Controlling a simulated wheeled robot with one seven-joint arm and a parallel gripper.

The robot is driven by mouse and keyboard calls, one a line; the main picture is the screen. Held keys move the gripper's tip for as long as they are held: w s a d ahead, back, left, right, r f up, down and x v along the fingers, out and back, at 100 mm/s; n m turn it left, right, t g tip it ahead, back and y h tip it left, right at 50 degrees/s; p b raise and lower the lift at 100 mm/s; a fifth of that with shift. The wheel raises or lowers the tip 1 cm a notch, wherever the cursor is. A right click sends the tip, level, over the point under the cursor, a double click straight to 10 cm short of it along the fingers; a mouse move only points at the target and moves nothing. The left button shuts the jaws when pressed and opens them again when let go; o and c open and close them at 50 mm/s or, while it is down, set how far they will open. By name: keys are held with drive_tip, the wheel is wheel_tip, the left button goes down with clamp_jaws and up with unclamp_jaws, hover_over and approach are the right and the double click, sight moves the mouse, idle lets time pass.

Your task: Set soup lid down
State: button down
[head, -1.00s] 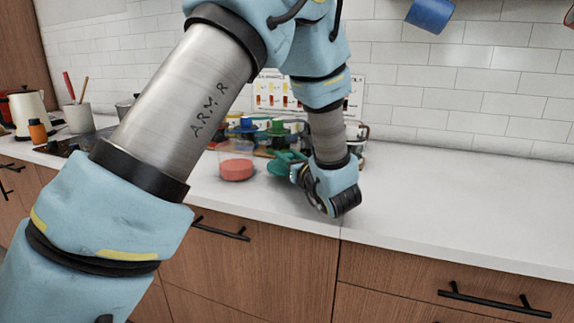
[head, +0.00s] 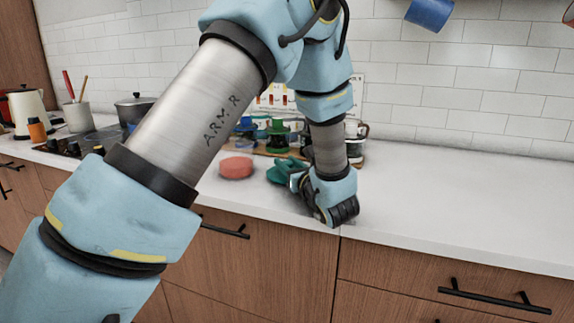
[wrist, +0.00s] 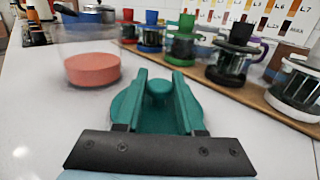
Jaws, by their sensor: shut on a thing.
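The soup lid (wrist: 160,115) is a round green disc with a knob on top. My gripper (wrist: 158,85) is shut on the knob, one green finger on each side. The lid is low over the white counter; I cannot tell if it touches. In the head view my gripper (head: 288,170) is partly hidden by my wrist, and the lid is hard to tell from the green fingers. The soup container (wrist: 92,60) is clear, with pinkish-red contents, and stands left of the lid. Its contents also show in the head view (head: 236,168).
A wooden board (wrist: 250,90) with several glass jars with coloured tops lies along the back right in the wrist view. A dark pot (head: 133,104) stands at the back left. The counter to the right (head: 450,195) is clear.

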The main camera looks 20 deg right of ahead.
drive_tip(key=c, duration=0.5)
unclamp_jaws()
drive_tip(key=shift+s+a+f, duration=0.15)
drive_tip(key=shift+f, duration=0.8)
drive_tip(key=shift+r+p, duration=0.4)
drive_tip(key=shift+r, duration=0.25)
drive_tip(key=s, duration=0.3)
drive_tip(key=s+b, duration=0.1)
drive_tip(key=s, duration=0.3)
drive_tip(key=s+b, duration=0.1)
drive_tip(key=s, duration=0.2)
drive_tip(key=shift+s+d, duration=0.2)
drive_tip(key=shift+d, duration=0.2)
drive_tip(key=shift+s+r, duration=0.2)
drive_tip(key=shift+s, duration=0.5)
drive_tip(key=shift+a, duration=0.1)
